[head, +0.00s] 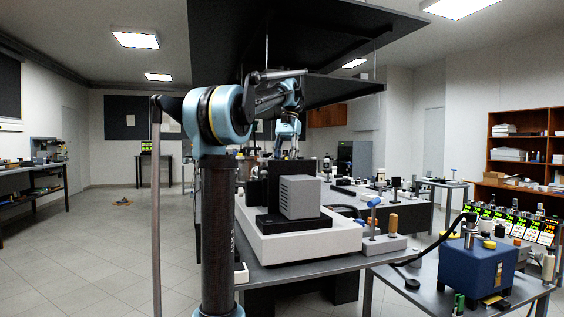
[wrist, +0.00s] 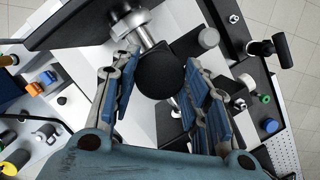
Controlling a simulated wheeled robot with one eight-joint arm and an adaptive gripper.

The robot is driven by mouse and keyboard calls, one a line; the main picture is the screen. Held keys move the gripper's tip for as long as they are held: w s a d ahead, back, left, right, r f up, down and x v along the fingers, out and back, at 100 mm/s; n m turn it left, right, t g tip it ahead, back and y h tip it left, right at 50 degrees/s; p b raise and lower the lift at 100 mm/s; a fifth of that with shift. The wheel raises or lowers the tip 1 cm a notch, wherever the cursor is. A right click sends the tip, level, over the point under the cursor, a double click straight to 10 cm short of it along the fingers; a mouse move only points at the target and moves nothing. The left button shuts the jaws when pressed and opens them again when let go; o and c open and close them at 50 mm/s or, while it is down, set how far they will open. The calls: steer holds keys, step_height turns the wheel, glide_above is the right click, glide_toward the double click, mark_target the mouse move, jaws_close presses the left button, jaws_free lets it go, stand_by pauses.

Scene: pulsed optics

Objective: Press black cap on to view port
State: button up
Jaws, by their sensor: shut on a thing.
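The black cap (wrist: 160,77) is a dark round disc between my fingertips in the wrist view. My gripper (wrist: 162,65) is shut on it, with a blue-padded finger on each side. A silver flanged metal tube (wrist: 146,32), which looks like the view port, lies just beyond the cap at the top. The cap overlaps the tube's near end, and I cannot tell whether they touch or how well they line up. In the head view my gripper (head: 286,150) points down over the bench, partly behind dark equipment; the cap cannot be made out there.
A grey ribbed box (head: 299,197) stands on a white-sided table (head: 282,243) in front of my gripper. A black overhead shelf (head: 343,91) hangs above the arm. A blue box (head: 474,266) with a black hose stands at right.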

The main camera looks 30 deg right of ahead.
steer(key=shift+f, duration=0.5)
steer(key=o, duration=1.2)
steer(key=shift+o, duration=0.2)
steer(key=shift+r, duration=0.1)
steer(key=a+v, duration=0.1)
steer(key=v, duration=1.4)
steer(key=shift+r, duration=0.45)
steer(key=shift+s, duration=0.2)
